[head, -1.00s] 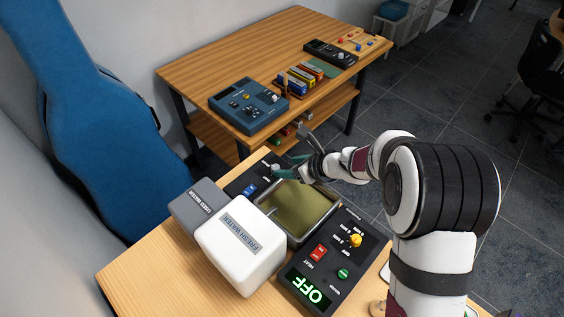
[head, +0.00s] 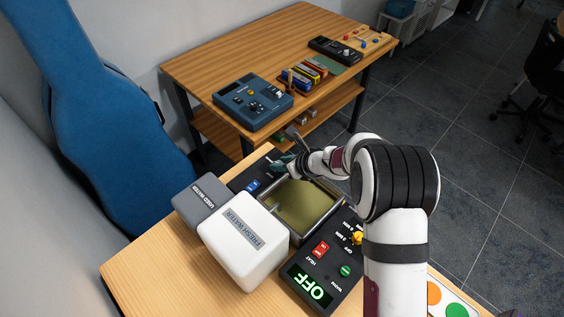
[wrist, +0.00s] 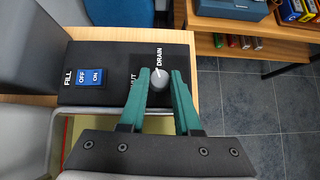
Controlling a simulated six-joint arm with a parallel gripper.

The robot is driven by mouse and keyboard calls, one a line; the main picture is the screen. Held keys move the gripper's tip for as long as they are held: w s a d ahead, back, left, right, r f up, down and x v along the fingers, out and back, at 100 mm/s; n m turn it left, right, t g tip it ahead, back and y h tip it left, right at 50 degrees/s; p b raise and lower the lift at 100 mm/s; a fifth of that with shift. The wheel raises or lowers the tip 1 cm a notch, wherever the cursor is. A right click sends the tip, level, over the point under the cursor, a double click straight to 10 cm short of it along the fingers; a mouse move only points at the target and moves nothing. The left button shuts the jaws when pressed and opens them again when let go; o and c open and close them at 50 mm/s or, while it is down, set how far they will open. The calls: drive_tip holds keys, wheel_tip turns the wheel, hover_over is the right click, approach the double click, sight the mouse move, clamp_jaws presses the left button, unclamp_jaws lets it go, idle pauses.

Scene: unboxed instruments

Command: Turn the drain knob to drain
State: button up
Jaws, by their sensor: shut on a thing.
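The drain knob (wrist: 159,80) is a small grey round knob on a black panel (wrist: 115,60) in the wrist view. The word DRAIN is printed just beyond it, and a partly covered word ending in "UT" is to its left. A pale mark shows on the knob's upper side, toward DRAIN; its exact setting is hard to tell. My gripper (wrist: 161,73) has its two green fingers on either side of the knob, shut on it. In the head view my gripper (head: 287,163) is at the panel's far end and hides the knob.
A blue FILL switch (wrist: 90,77) is left of the knob. A basin (head: 330,218) with olive liquid lies beside the panel. A white fresh water tank (head: 240,255), a grey used water tank (head: 198,203) and a control panel (head: 320,285) stand close by.

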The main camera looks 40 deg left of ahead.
clamp_jaws()
drive_tip(key=shift+s+m+t, duration=0.15)
drive_tip(key=shift+m+t, duration=0.55)
drive_tip(key=shift+m, duration=0.1)
drive_tip(key=shift+m+t+h, duration=0.4)
drive_tip(key=shift+m+t, duration=0.5)
drive_tip(key=shift+m, duration=0.3)
drive_tip(key=o, duration=0.9)
unclamp_jaws()
drive_tip(key=shift+o, duration=0.2)
drive_tip(key=v, duration=1.5)
drive_tip(key=shift+d+r, duration=0.25)
drive_tip(key=shift+r, duration=0.05)
